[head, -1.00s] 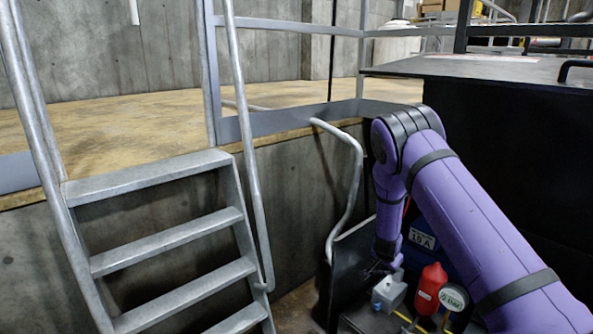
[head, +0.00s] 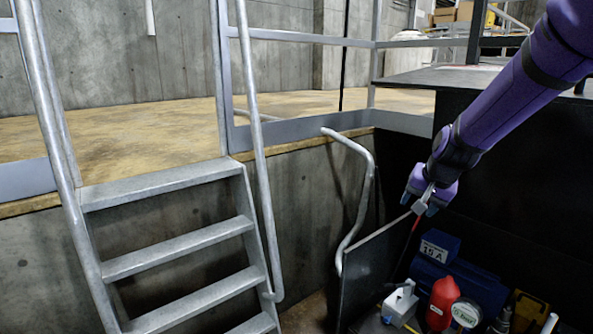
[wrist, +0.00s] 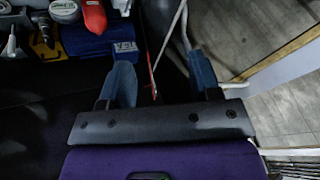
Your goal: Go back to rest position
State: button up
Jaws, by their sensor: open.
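My gripper (head: 427,200) hangs at the end of my purple arm on the right of the head view, above the dark equipment shelf. In the wrist view its two blue fingers (wrist: 162,85) stand wide apart with nothing held between them. A thin red rod shows behind the fingers, apart from any grip I can make out. Below the gripper in the head view are a blue box (head: 437,258) marked 15 A, a red bottle (head: 441,302), a grey-white block (head: 400,301) and a round gauge (head: 466,313).
A metal stair (head: 180,246) with handrails stands on the left, leading to a raised floor (head: 120,137). A bent grey rail (head: 363,200) and a dark upright panel (head: 371,265) are close left of the gripper. A black machine body (head: 540,150) fills the right.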

jog(key=s+r+n, duration=0.3)
jog(key=s+r, duration=0.7)
jog(key=s, duration=0.6)
jog(key=s+d+r+n+h, duration=0.1)
jog(key=s+r+n, duration=0.1)
jog(key=s, duration=1.5)
